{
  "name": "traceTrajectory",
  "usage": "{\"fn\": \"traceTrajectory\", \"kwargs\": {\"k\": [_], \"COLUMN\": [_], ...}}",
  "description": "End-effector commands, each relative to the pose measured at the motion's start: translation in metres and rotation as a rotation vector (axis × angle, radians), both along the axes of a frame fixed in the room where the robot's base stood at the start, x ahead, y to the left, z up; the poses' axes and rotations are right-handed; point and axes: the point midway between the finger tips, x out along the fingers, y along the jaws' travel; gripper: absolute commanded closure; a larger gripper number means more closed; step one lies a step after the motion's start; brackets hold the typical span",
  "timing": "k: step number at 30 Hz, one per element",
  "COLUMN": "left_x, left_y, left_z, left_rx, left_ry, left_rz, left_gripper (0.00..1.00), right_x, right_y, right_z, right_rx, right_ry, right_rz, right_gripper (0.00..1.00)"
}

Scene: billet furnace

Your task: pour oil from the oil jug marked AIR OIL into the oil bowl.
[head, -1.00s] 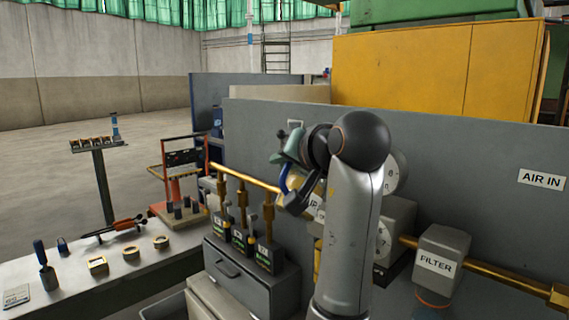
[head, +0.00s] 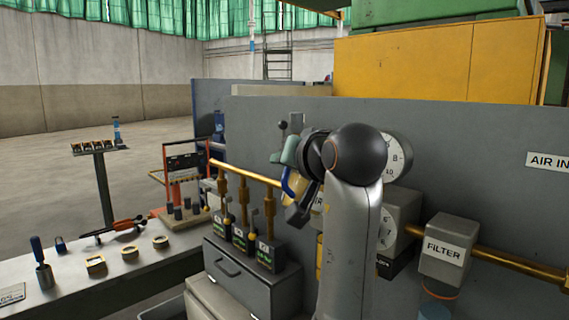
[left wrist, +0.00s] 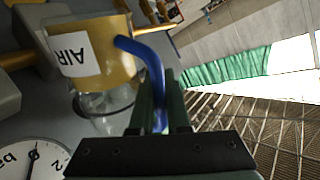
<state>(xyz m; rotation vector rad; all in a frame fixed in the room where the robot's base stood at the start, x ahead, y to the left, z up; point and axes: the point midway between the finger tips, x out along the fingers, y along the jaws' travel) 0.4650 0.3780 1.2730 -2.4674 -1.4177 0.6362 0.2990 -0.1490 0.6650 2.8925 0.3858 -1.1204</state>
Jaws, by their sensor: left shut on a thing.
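The oil jug (left wrist: 95,45) is clear with amber oil inside and a white label on which AIR is readable. My left gripper (left wrist: 160,105) is shut on its blue handle (left wrist: 148,60). Clear, empty glass lies beyond the oil in the left wrist view. In the head view the jug (head: 296,184) is mostly hidden behind my left gripper (head: 298,195) and forearm, in front of the grey panel. An amber strip (head: 319,258) shows beside my forearm; I cannot tell whether it is the oil bowl. No oil stream is visible. My right gripper is out of view.
A brass pipe (head: 505,264) runs along the panel through the box marked FILTER (head: 447,252). A gauge (head: 398,158) is close right of my wrist. Several small dark oilers (head: 264,255) stand on a grey cabinet (head: 240,275). A tool bench (head: 110,285) is at left.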

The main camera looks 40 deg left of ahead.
Motion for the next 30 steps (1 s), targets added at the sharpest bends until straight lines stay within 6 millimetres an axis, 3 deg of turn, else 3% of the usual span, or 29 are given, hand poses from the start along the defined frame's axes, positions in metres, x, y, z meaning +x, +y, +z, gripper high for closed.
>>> {"fn": "traceTrajectory", "kwargs": {"k": [7, 19, 30], "left_x": [0.0, 0.0, 0.001], "left_y": [0.0, 0.0, 0.0], "left_z": [0.0, -0.021, -0.021], "left_rx": [0.003, 0.009, 0.01], "left_ry": [-0.006, -0.151, -0.205], "left_rz": [0.0, 0.0, 0.0], "left_gripper": [1.0, 1.0, 1.0], "right_x": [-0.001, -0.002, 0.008], "right_y": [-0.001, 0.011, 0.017], "right_z": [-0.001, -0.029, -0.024], "right_rx": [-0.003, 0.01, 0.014], "right_ry": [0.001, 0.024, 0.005], "right_rz": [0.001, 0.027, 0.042], "right_gripper": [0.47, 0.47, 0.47]}}
